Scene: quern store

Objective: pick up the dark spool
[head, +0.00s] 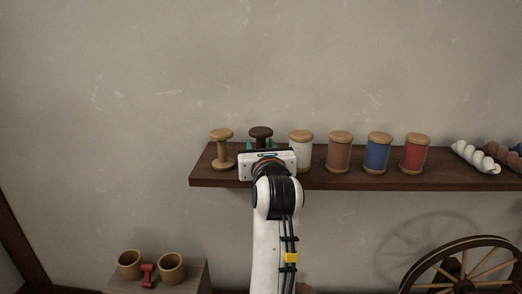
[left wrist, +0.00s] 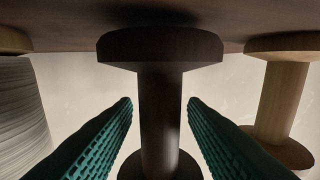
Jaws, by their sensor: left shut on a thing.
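The dark spool (head: 261,132) is at the shelf, between a bare light wooden spool and a white-thread spool. In the head view my gripper hides its lower part. My left gripper (head: 261,145) reaches it from the front, with a teal finger on each side. In the left wrist view the dark spool (left wrist: 161,110) fills the middle, and the fingers of my left gripper (left wrist: 160,103) are shut around its narrow core. I cannot tell whether its base is clear of the shelf. My right gripper is in neither view.
The wooden shelf (head: 235,180) also bears the bare light spool (head: 222,150), the white spool (head: 301,150), brown, blue and red spools (head: 415,153), and twisted skeins (head: 476,157) at the right. Below are a box with two wooden cups (head: 172,268) and a spoked wheel (head: 470,270).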

